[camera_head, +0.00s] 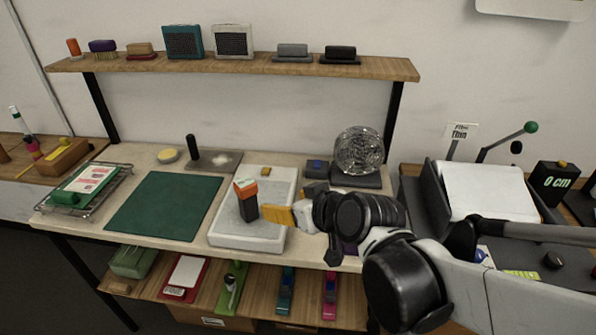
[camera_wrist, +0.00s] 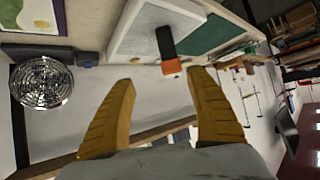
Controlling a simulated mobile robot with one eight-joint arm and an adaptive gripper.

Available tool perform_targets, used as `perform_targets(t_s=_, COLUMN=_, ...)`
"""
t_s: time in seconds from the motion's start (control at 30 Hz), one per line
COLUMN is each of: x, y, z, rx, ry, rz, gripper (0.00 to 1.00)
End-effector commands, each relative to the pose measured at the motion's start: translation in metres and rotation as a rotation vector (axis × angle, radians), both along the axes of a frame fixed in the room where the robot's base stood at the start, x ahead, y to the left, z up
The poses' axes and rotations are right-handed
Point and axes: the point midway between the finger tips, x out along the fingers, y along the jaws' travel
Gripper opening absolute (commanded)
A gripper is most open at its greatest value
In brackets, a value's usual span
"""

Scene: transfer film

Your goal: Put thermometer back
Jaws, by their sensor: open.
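A dark grey upright piece with an orange top (camera_head: 248,206) stands on the white tray (camera_head: 226,236) on the workbench; it may be the thermometer, but I cannot tell for sure. My gripper (camera_head: 278,216) is just to the right of this piece in the head view, yellow fingers pointing toward it. In the wrist view the fingers of my gripper (camera_wrist: 162,78) are spread with nothing between them. The orange-topped piece (camera_wrist: 171,66) lies beyond the fingertips there, apart from them.
A green mat (camera_head: 163,206) lies left of the tray. A glassy sphere (camera_head: 359,150) sits on a dark base at the back right. A wooden shelf (camera_head: 240,66) above holds several small items. A wire rack (camera_head: 112,190) stands at the bench's left end. A lower shelf holds more items.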

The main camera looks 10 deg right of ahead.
Motion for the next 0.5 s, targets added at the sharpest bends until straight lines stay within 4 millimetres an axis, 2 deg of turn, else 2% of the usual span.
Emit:
perform_targets(t_s=0.1, x=-0.043, y=-0.034, z=-0.003, rx=-0.037, ry=0.137, rz=-0.099, gripper=0.65)
perform_targets(t_s=0.3, x=-0.105, y=-0.082, z=-0.008, rx=-0.088, ry=0.301, rz=-0.273, gripper=0.65)
perform_targets(t_s=0.4, x=-0.120, y=-0.095, z=-0.009, rx=-0.101, ry=0.336, rz=-0.325, gripper=0.65)
perform_targets(t_s=0.5, x=-0.126, y=-0.099, z=-0.009, rx=-0.107, ry=0.350, rz=-0.344, gripper=0.65)
